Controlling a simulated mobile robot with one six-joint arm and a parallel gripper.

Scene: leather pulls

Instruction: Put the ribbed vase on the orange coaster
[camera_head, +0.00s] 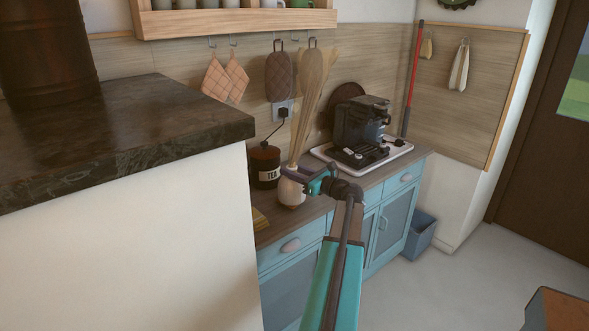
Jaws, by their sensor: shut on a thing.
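I cannot tell whether the vase's base touches the counter. A small flat yellow-orange thing (260,219) lies at the counter's left end, partly hidden by the white wall. I cannot tell whether it is the orange coaster.
A dark tea tin (264,166) stands just behind and left of the vase. The dark raised worktop (120,135) blocks the left side.

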